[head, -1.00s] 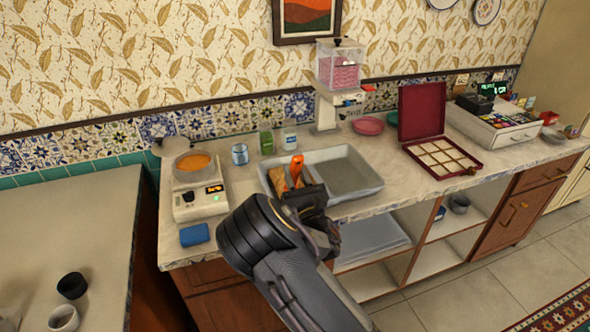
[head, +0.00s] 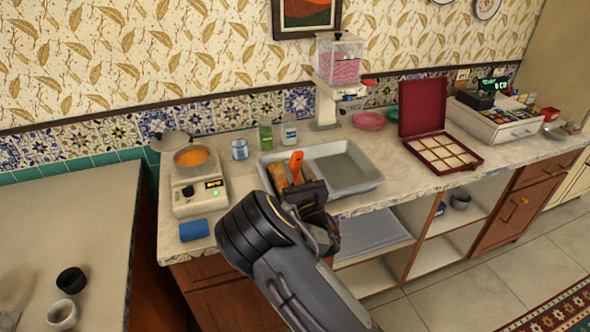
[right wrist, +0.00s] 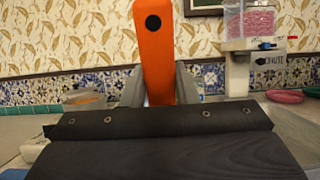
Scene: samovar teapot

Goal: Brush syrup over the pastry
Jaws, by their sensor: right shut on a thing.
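My right gripper (head: 300,190) is shut on an orange-handled brush (head: 296,165) over the left part of a grey tray. The orange handle (right wrist: 154,50) stands upright between the fingers in the right wrist view; its bristle end is hidden. The brown pastry (head: 274,176) lies in the left end of the grey tray (head: 372,184), partly covered by my gripper. I cannot tell whether the brush touches it. A pot of orange syrup (head: 193,158) sits on a white heater (head: 201,197) at the left. My left gripper is not in view.
A blue sponge (head: 194,230) lies in front of the heater. A glass (head: 239,150), a green jar (head: 266,136) and a clear jar (head: 289,134) stand behind the tray. A dispenser (head: 338,80) and an open red box (head: 424,120) stand to the right. The tray's right half is empty.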

